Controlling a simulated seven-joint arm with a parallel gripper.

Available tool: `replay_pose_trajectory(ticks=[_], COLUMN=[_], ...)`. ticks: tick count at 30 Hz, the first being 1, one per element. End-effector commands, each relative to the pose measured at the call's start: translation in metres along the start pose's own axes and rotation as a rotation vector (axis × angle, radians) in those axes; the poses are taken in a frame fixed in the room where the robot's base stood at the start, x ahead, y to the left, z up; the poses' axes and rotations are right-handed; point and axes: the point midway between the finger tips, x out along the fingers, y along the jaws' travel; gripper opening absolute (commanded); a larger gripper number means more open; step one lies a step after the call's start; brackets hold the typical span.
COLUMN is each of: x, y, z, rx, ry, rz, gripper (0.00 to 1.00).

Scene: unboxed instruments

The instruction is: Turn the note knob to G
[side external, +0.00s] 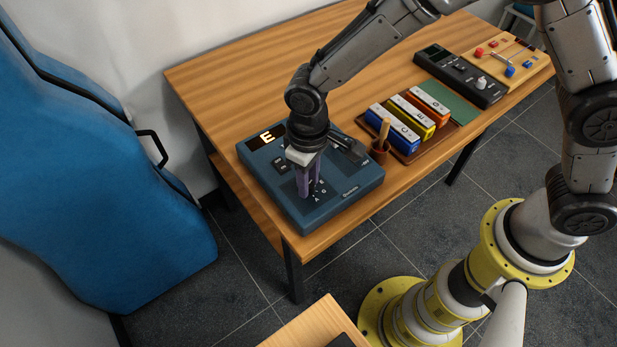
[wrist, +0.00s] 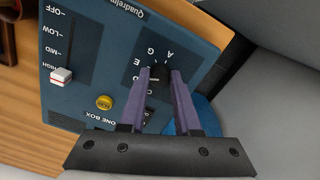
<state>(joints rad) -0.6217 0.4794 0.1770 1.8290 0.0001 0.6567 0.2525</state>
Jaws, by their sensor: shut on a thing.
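The blue instrument box (side external: 278,186) sits on the near left part of the table, and its display (side external: 267,137) reads E. In the wrist view the box (wrist: 108,38) carries a black round note knob (wrist: 158,77) with letters printed around it, including A, G and E. My gripper (side external: 308,194) points down over the box. Its purple fingers (wrist: 161,72) are shut on the knob, one on each side. The fingers hide part of the knob and some letters, and its exact pointing is hard to read.
On the box, a yellow button (wrist: 104,102) and a white slider (wrist: 61,76) sit beside the knob. Colored blocks (side external: 410,119) and a small brown cup (side external: 379,150) stand to the right. A black device (side external: 460,76) lies farther back. The table's back left is clear.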

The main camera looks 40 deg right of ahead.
Motion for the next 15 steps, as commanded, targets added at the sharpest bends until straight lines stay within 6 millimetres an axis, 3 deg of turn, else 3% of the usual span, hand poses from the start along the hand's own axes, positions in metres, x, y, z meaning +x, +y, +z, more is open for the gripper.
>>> replay_pose_trajectory(ticks=[15], x=[-0.0016], y=[0.0001], z=[-0.0008], rx=[0.49], ry=[0.003], rz=[-0.001], gripper=[0.0])
